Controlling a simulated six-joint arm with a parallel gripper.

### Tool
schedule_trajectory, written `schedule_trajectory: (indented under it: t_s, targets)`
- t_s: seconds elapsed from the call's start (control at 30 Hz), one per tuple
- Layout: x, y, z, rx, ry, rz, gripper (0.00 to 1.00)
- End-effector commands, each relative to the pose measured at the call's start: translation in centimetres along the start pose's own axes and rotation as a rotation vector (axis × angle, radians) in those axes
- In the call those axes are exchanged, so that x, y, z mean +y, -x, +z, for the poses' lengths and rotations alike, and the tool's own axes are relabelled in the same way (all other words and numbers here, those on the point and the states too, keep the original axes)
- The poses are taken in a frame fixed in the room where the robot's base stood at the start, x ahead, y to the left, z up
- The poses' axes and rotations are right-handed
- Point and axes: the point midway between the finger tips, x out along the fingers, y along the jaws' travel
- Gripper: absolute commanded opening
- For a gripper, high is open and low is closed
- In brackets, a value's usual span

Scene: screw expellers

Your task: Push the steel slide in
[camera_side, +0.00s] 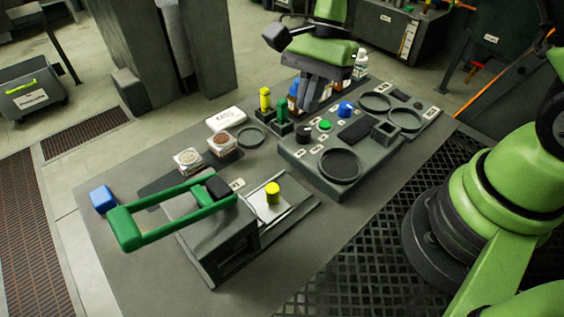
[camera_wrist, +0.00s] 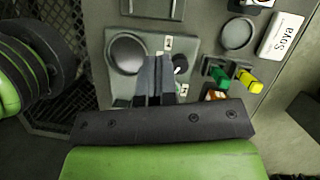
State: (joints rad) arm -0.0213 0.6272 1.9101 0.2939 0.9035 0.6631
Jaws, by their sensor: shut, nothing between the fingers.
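The steel slide (camera_side: 262,212) is a pale metal plate with a yellow knob (camera_side: 272,190) standing on it. It lies on a dark base beside the grey housing (camera_side: 222,236) and sticks out on the housing's right side. A green lever (camera_side: 172,212) with a black end block spans the top of the housing. My gripper (camera_side: 311,108) is beyond the slide, above the control panel and well apart from the slide. In the wrist view its fingers (camera_wrist: 156,62) are together and empty. I cannot make out the slide in the wrist view.
The control panel (camera_side: 300,155) with dishes and knobs stands right of the slide. The table's front edge is clear.

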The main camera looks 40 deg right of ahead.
Motion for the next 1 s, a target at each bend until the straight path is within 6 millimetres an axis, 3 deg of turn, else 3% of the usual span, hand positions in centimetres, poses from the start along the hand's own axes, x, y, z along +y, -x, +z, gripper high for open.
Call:
schedule_trajectory:
  t_s: [0.17,0.57,0.8,1.0]
  targets:
    - [0.1,-1.6,-0.1,-0.010,-0.017,0.000,0.00]
    - [0.1,-9.9,0.0,-0.006,-0.014,0.003,0.00]
    - [-0.1,-11.1,3.0,-0.004,-0.008,-0.002,0.00]
    - [-0.1,-11.3,3.7,-0.004,-0.012,-0.003,0.00]
